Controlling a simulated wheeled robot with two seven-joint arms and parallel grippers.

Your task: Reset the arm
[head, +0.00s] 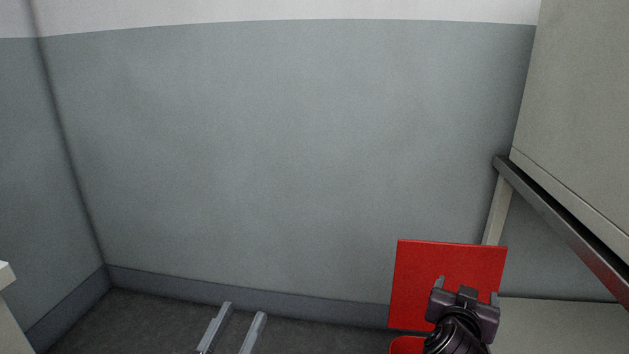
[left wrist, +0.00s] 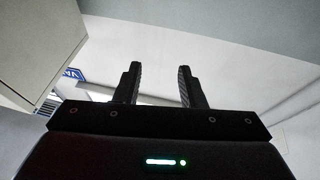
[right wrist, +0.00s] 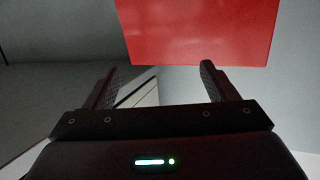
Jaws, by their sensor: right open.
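My left gripper (head: 244,308) shows at the bottom of the head view as two grey fingers standing apart, with the rest cut off by the picture edge. In the left wrist view its two dark fingers (left wrist: 158,68) are spread with nothing between them. My right gripper (head: 467,287) is at the lower right of the head view, in front of a red panel. In the right wrist view its fingers (right wrist: 160,67) are wide apart and empty, with the red panel beyond them.
The upright red panel (head: 410,275) stands at the lower right, beside a pale cabinet-like block (head: 585,110) with a dark metal edge. A pale surface (head: 560,325) lies below it. A grey wall (head: 270,150) fills the back. The dark floor (head: 130,325) at lower left looks clear.

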